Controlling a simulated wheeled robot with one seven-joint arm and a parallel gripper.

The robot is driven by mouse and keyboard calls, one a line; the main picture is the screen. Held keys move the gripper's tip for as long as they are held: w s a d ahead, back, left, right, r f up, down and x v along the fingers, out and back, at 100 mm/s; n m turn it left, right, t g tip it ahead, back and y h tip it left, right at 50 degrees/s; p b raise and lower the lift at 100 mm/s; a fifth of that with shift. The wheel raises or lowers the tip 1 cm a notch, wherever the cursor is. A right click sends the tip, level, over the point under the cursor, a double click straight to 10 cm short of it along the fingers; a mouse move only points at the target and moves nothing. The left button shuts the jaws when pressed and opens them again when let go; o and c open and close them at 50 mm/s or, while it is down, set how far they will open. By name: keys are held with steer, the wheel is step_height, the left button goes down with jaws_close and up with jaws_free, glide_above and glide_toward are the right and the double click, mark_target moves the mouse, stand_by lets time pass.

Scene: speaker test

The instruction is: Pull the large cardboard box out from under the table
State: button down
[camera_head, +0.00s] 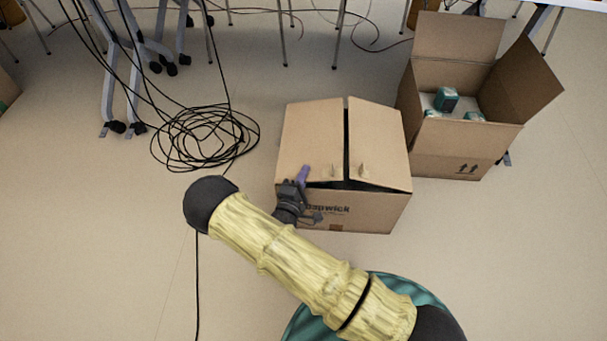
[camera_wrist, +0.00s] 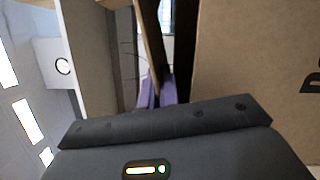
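A large cardboard box (camera_head: 372,205) with loosely folded top flaps and dark print on its front stands on the floor near the middle of the head view. A dark gap runs between its flaps. My gripper (camera_head: 302,175) is at its front left top edge. In the wrist view, the purple fingertips (camera_wrist: 160,92) are close together with a thin cardboard edge (camera_wrist: 150,40) running between them. The box's printed face (camera_wrist: 250,75) fills the right of that view. The fingertips' far sides are hidden. Thin table legs (camera_head: 338,35) stand behind the box.
An open cardboard box (camera_head: 455,165) with teal-and-white items inside stands close behind on the right. A coil of black cable (camera_head: 205,135) lies on the left, with a strand running forward. Wheeled grey legs (camera_head: 108,85) stand further left. The floor in front is mostly clear.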

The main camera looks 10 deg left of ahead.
steer(key=c, duration=1.6)
jaws_free()
steer(key=shift+d, duration=0.1)
steer(key=shift+o, duration=0.2)
steer(key=shift+d+f, duration=0.1)
steer(key=shift+s, duration=0.1)
steer(key=r+p+v, duration=0.1)
steer(key=p+v, duration=0.5)
steer(key=v, duration=1.1)
steer(key=shift+a+f, duration=0.25)
steer(key=shift+f, duration=0.05)
